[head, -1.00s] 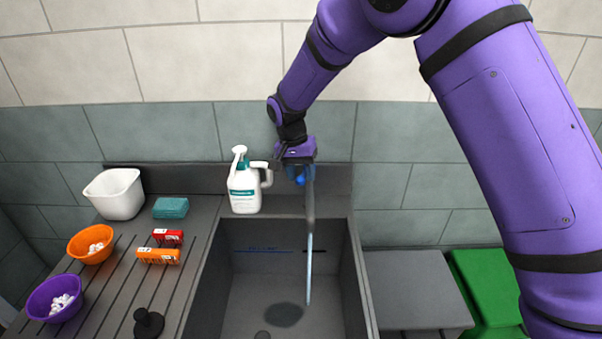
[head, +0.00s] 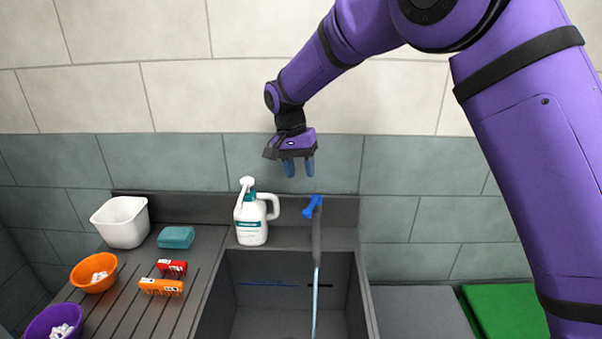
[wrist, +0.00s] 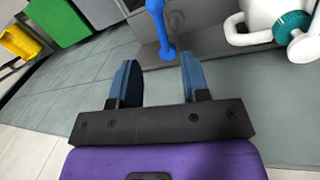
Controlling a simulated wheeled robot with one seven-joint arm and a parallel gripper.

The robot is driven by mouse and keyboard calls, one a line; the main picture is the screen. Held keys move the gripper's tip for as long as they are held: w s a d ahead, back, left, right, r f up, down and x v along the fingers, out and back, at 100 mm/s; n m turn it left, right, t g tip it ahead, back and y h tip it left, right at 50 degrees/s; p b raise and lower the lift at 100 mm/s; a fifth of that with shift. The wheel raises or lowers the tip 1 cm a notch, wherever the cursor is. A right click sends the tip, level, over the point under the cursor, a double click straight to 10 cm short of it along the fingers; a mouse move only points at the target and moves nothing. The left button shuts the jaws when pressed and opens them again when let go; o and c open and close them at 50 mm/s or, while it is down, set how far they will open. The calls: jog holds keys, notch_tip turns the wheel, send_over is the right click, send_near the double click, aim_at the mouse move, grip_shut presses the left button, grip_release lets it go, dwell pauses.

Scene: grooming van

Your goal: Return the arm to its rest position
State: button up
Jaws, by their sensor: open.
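My gripper (head: 299,167) is open and empty at the end of my purple arm, in front of the tiled wall above the sink. Its two blue fingers also show in the wrist view (wrist: 160,84), with a clear gap between them. Below it in the head view is the tap with its blue lever (head: 312,205), apart from the fingers. A pale stream of water runs from the tap down into the sink. In the wrist view the blue lever (wrist: 157,25) lies beyond the fingertips.
A white jug bottle (head: 251,222) stands behind the sink (head: 262,322), left of the tap. On the left counter are a white tub (head: 122,224), a teal sponge (head: 176,237), orange and red combs and two bowls. A green lid (head: 505,310) is at right.

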jog(key=shift+r, duration=0.1)
jog(key=s+d+r+n+t+y, duration=0.1)
jog(key=s+d+r, duration=0.6)
jog(key=d, duration=0.4)
jog(key=s+d+r+t+y, duration=0.1)
jog(key=s+d+r, duration=0.4)
jog(key=d+r, duration=0.5)
jog(key=s+d+t, duration=0.1)
jog(key=s+d, duration=0.3)
jog(key=s, duration=0.3)
jog(key=s+d+f+n+t, duration=0.1)
jog(key=s+d, duration=0.3)
jog(key=s, duration=0.4)
jog(key=s+d+t, duration=0.1)
jog(key=s+d, duration=0.3)
jog(key=s, duration=0.4)
jog(key=shift+s+f+n+t, duration=0.15)
jog(key=shift+f+n+t, duration=0.2)
jog(key=shift+n+t, duration=0.05)
